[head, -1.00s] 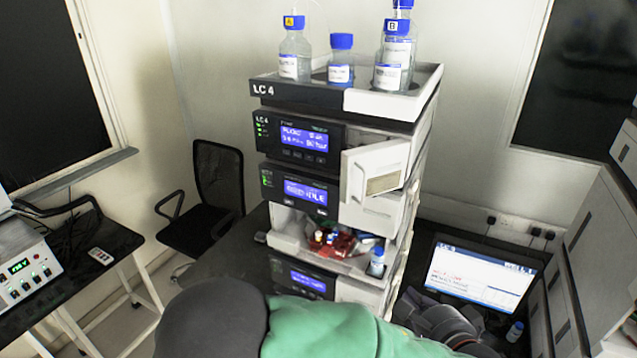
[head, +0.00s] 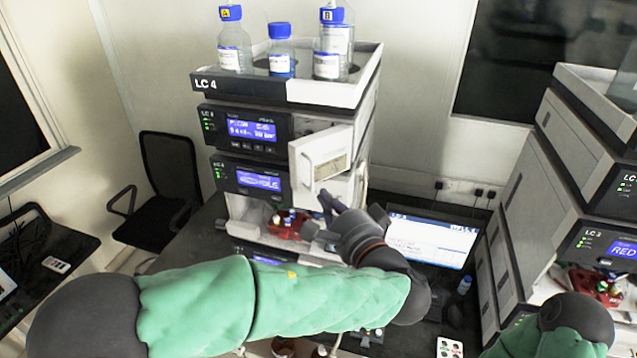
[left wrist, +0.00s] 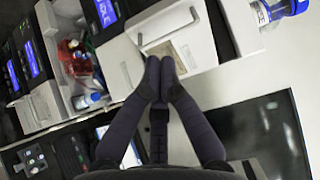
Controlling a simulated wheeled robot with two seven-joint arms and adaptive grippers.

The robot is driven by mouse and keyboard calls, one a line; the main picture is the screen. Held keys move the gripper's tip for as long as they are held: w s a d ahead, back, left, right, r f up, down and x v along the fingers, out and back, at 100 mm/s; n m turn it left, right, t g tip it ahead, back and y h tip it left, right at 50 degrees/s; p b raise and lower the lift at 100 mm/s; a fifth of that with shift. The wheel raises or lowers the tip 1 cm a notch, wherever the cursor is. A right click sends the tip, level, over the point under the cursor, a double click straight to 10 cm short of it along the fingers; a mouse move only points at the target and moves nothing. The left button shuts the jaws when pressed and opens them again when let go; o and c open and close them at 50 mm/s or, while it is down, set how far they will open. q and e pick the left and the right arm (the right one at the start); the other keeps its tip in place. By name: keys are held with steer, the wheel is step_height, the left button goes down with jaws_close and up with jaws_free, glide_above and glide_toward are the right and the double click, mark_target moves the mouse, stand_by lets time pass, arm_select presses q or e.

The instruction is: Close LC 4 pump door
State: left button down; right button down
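The LC 4 stack (head: 240,88) stands on the dark bench in the head view, with blue-capped bottles on top. Its white pump door (head: 318,160) stands swung open toward the right, with a handle and a label on it. The door also shows at the top of the left wrist view (left wrist: 192,40). My left gripper (head: 326,200) is just below and in front of the door. In the left wrist view its fingertips (left wrist: 160,62) are together, with nothing seen between them, and overlap the door's lower edge; contact cannot be told. My right gripper is not seen.
A monitor (head: 435,238) stands on the bench right of the stack. The LC 3 stack (head: 590,240) is at the right edge. An open bay with red parts (head: 287,222) lies below the door. A black chair (head: 165,185) is at the left.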

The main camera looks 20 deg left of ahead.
arm_select(q)
steer(key=p+x, duration=0.1)
steer(key=x, duration=0.3)
steer(key=shift+w, duration=0.1)
stand_by(0.3)
